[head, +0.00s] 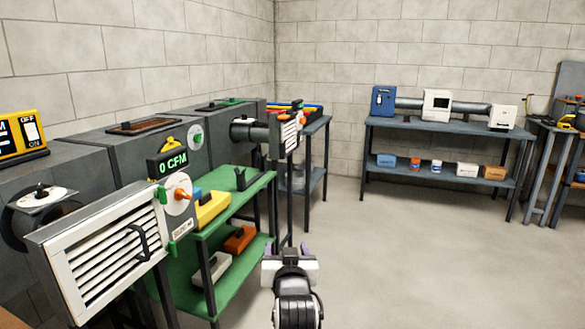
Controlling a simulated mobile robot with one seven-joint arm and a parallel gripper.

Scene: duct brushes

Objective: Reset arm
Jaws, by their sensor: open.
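My gripper (289,252) shows at the bottom middle of the head view.
A louvered vent panel (100,255) with a handle stands at the left front, beside grey duct boxes (145,149) along the wall. A yellow case (212,208) lies on the cart. A grey workbench (440,126) stands at the back. The floor (430,250) at right is clear.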

